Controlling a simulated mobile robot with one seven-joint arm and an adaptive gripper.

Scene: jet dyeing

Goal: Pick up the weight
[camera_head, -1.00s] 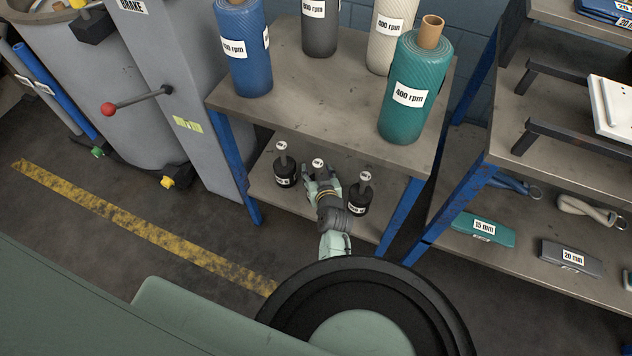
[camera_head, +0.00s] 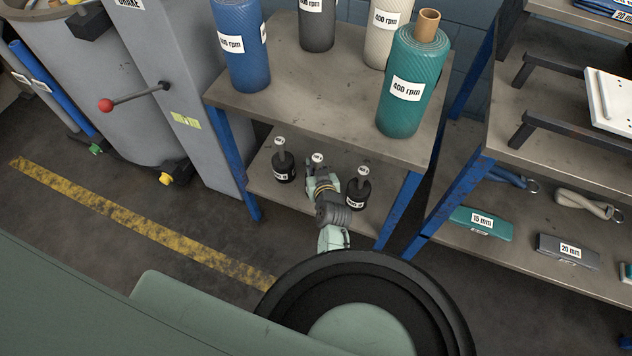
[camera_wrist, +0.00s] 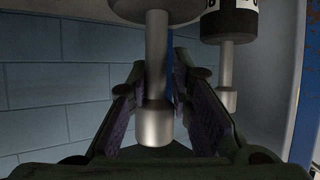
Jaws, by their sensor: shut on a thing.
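Three dark weights with pale metal stems and white-labelled tops stand in a row on the lower shelf: the left weight (camera_head: 284,169), the middle weight (camera_head: 318,158) and the right weight (camera_head: 359,192). My gripper (camera_head: 321,182) is shut on the middle weight by its stem; its dark body is mostly hidden behind the gripper in the head view. In the wrist view the held weight's stem and thick knob (camera_wrist: 155,122) show between my gripper's two fingers (camera_wrist: 158,92). A neighbouring weight (camera_wrist: 228,60) hangs into that view at the right, apart from the fingers. I cannot tell whether the held weight touches the shelf.
The upper shelf (camera_head: 290,88) lies above the weights and carries large rolls, including a teal roll (camera_head: 410,85). Blue table legs (camera_head: 398,212) bound the shelf. A second rack (camera_head: 540,225) with labelled tools stands at the right.

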